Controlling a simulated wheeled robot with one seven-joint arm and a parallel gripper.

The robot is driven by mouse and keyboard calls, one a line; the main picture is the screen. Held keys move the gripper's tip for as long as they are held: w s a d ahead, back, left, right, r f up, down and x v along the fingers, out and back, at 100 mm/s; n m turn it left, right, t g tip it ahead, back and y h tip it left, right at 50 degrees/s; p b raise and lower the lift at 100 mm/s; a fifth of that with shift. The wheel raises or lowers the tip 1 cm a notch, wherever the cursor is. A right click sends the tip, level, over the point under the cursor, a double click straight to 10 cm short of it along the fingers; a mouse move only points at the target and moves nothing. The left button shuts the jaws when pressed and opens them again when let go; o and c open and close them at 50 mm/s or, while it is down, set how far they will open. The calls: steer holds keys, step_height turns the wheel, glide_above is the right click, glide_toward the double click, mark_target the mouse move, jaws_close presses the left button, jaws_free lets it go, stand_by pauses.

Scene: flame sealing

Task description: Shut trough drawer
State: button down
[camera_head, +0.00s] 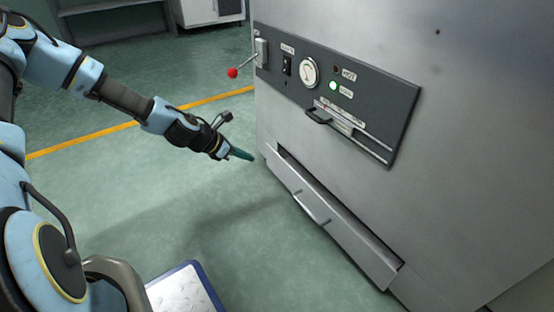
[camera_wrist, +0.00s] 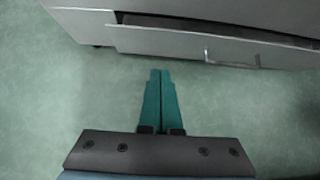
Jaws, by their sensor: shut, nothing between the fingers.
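The trough drawer (camera_head: 335,222) is the long grey metal drawer low on the machine's front, with a bar handle (camera_head: 311,207) on its face. It stands out from the cabinet, and a dark gap shows along its top edge. My gripper (camera_head: 241,154) has teal fingers and hangs to the left of the drawer, apart from it. In the wrist view my gripper (camera_wrist: 161,75) is shut and empty, its tips just short of the drawer's lower edge. The drawer (camera_wrist: 190,42) and its handle (camera_wrist: 232,60) cross the top of that view, the handle to the right of the fingertips.
The grey machine (camera_head: 450,120) has a dark control panel (camera_head: 390,110) with a gauge, a lit green lamp, a slot handle and a red-knobbed lever (camera_head: 233,73). A blue-edged tray (camera_head: 190,285) is at the bottom. The green floor before the drawer is clear.

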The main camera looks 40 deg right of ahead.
mark_target(283, 162)
steer(key=b+x, duration=0.2)
steer(key=x, duration=0.2)
steer(key=b+x, duration=0.2)
steer(key=x, duration=0.2)
steer(key=d+r+b+x, duration=0.1)
steer(key=b+x, duration=0.1)
steer(key=x, duration=0.2)
steer(key=shift+s+d+r, duration=0.1)
steer(key=shift+d, duration=0.05)
steer(key=shift+d+r, duration=0.2)
steer(key=shift+d, duration=0.35)
steer(key=shift+d, duration=0.25)
steer(key=shift+s+d+p, duration=0.15)
steer(key=shift+d+p, duration=0.25)
steer(key=shift+d, duration=1.65)
